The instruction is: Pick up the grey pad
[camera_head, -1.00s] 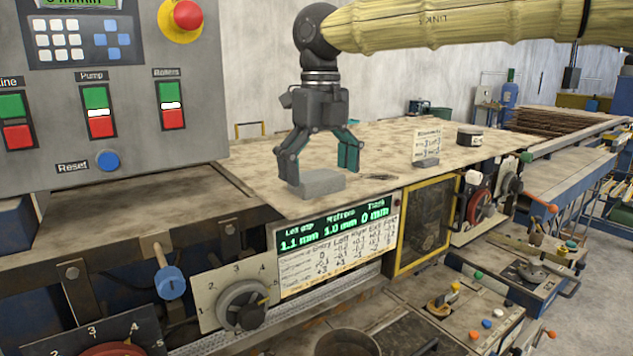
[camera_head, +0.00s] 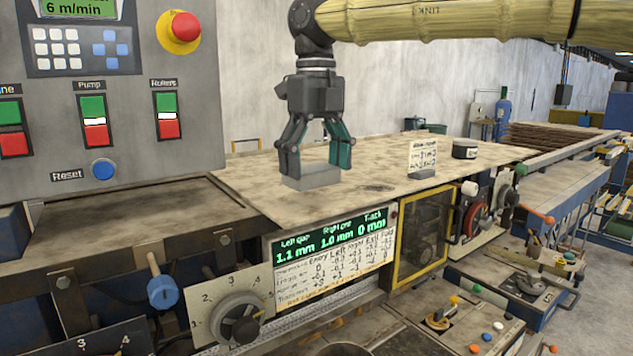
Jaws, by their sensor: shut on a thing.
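The grey pad (camera_head: 312,180) is a small flat block on the worn, light-topped machine table (camera_head: 250,192). My gripper (camera_head: 315,168) comes down from above, its dark left finger and teal-padded right finger on either side of the pad. The fingers are closed on the pad. The pad looks level and is at or very near the table top; I cannot tell whether there is a gap beneath it.
A white card on a small grey stand (camera_head: 422,158) and a dark round tin (camera_head: 465,149) stand to the right on the table. A grey control panel (camera_head: 130,120) rises at the left. Dials and a green display (camera_head: 330,235) line the table's front below.

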